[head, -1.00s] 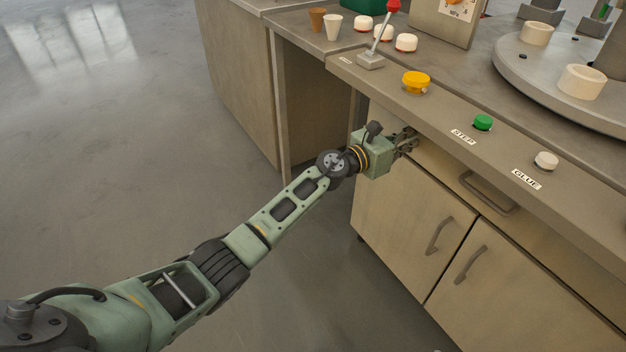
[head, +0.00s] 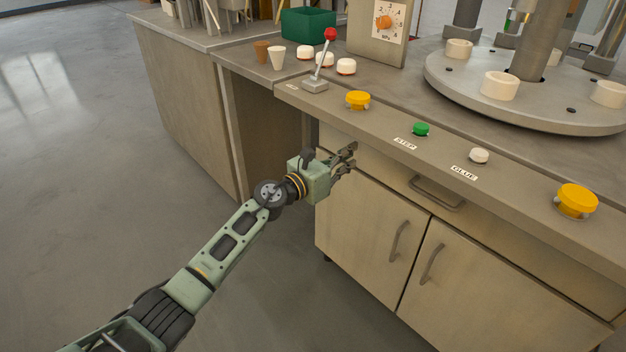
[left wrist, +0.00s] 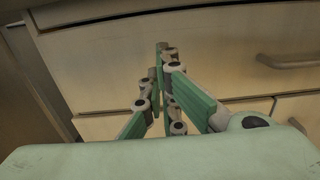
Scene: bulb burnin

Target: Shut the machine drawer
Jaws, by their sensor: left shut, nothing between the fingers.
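The machine drawer (head: 500,235) is the wide beige front under the counter's edge, with a dark bar handle (head: 437,193). It also fills the upper part of the left wrist view (left wrist: 215,55), its handle at the right there. It looks about flush with the doors below; I cannot tell whether a small gap is left. My left gripper (head: 349,157) is shut and empty, at the left end of the drawer front, left of the handle. Its fingertips show against the front in the left wrist view (left wrist: 162,46); contact is unclear. My right gripper is out of view.
Two cabinet doors (head: 372,230) lie below the drawer. The counter above carries a red-knobbed lever (head: 322,66), yellow buttons (head: 358,100), a green button (head: 421,129) and a round turntable (head: 540,110). Open floor (head: 110,220) lies to the left.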

